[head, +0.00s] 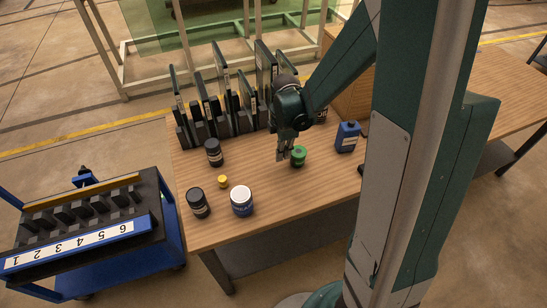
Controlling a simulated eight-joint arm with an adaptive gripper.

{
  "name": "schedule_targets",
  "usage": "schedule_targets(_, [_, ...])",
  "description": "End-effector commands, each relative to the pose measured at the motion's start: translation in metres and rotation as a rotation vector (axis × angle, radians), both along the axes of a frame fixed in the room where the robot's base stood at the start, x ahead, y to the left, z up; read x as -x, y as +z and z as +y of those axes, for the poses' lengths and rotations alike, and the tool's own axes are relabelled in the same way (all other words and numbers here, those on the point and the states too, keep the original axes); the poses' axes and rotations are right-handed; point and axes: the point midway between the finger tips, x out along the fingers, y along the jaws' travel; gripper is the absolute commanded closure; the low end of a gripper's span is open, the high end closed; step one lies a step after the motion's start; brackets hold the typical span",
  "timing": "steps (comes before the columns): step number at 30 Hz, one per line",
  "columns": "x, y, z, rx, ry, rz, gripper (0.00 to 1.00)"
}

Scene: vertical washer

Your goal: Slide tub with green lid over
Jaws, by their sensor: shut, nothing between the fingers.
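The tub with the green lid (298,156) stands upright on the wooden table, right of the middle of its near half. My gripper (284,156) is shut and empty, pointing down just to the left of the tub. From this view I cannot tell whether the fingers touch the tub. The tub's body is mostly hidden under its lid from this angle.
A blue bottle (347,137) stands right of the tub. A white-lidded tub (241,200), a small yellow item (223,182) and dark jars (198,202) (214,152) stand to the left. Upright dark panels (222,85) line the back. The wooden table (290,205) is clear at front right.

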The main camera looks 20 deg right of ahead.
Motion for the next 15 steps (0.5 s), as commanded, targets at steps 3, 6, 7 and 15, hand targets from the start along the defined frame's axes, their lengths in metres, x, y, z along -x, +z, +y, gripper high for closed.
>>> schedule_targets(3, [0.000, 0.000, -0.017, 0.000, -0.003, 0.000, 1.00])
schedule_targets(6, [0.000, 0.000, -0.030, 0.000, -0.004, 0.000, 1.00])
schedule_targets(7, [0.000, 0.000, -0.034, 0.000, -0.004, 0.000, 1.00])
schedule_targets(15, [0.000, -0.001, -0.069, 0.000, -0.004, 0.000, 1.00])
